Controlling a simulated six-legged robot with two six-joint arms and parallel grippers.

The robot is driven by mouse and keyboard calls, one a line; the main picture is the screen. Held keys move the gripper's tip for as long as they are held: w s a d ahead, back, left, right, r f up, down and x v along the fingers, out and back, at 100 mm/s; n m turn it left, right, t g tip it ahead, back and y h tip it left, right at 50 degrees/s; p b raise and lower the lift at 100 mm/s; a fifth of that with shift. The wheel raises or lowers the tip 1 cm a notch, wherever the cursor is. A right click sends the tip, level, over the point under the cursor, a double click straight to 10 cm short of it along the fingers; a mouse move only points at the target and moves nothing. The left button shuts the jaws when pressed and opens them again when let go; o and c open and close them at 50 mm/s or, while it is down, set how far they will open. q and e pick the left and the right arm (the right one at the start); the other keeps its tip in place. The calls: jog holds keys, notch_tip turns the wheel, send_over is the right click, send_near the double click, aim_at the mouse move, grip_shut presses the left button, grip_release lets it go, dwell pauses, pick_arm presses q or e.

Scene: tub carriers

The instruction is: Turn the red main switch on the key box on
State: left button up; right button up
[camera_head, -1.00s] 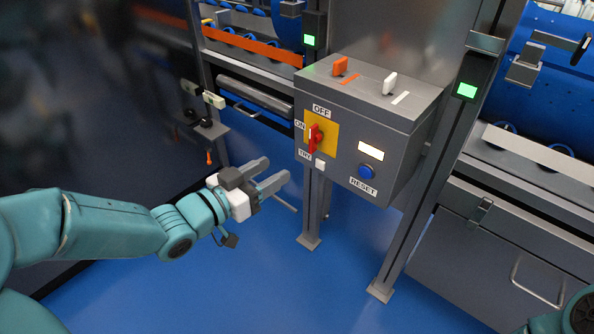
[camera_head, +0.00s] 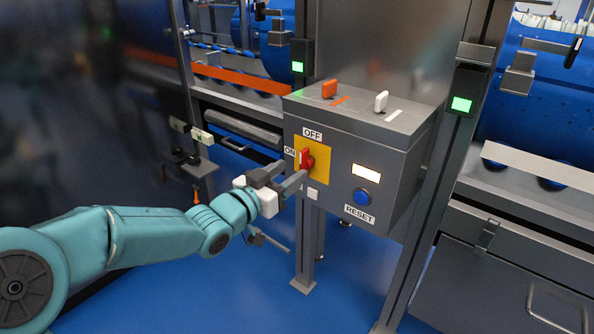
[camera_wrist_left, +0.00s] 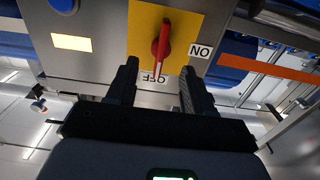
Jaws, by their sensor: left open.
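The grey key box (camera_head: 335,196) stands on a post in the middle of the head view. Its red main switch (camera_head: 306,160) sits on a yellow plate (camera_head: 320,165) marked OFF above and ON at the left. In the left wrist view, the red switch (camera_wrist_left: 161,42) has its narrow end towards the OFF label (camera_wrist_left: 153,78). My right gripper is not in view.
A blue reset button (camera_head: 362,197) and a lit panel (camera_head: 367,173) are right of the switch. An orange handle (camera_head: 329,89) and a white one (camera_head: 381,101) stand on the box's top. Steel posts and blue drums surround the box; blue floor is free below.

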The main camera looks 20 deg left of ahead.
aim_at(301, 165)
pick_arm(q)
jog(key=shift+x, duration=1.85)
grip_shut()
